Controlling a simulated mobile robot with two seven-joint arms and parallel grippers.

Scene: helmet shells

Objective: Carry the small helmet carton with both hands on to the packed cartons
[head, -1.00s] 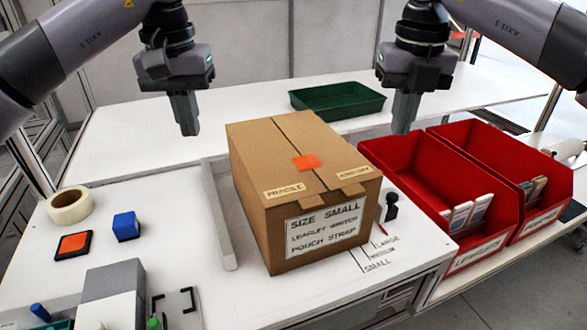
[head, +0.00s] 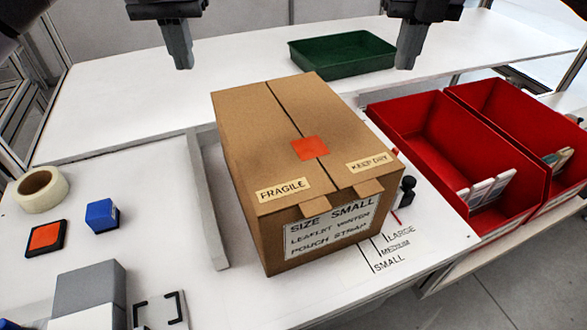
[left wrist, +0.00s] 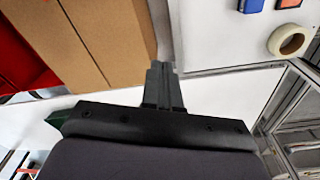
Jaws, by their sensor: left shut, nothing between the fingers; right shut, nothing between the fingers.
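The small helmet carton (head: 300,170) is a closed brown box on the white bench, labelled SIZE SMALL, with FRAGILE and KEEP DRY strips and an orange sticker on top. In the left wrist view the carton (left wrist: 110,40) lies close to the fingers. My left gripper (head: 182,66) is shut and empty, above the bench beyond the carton's far left side. It also shows in the left wrist view (left wrist: 163,68). My right gripper (head: 405,66) is shut and empty, beyond the carton's far right side. Neither touches the carton in the head view. No packed cartons are in view.
Red bins (head: 440,150) with leaflets stand right of the carton. A green tray (head: 342,70) lies on the back table. A grey strip (head: 207,200), tape roll (head: 41,190), blue block (head: 102,215) and orange-topped pad (head: 46,238) are on the left.

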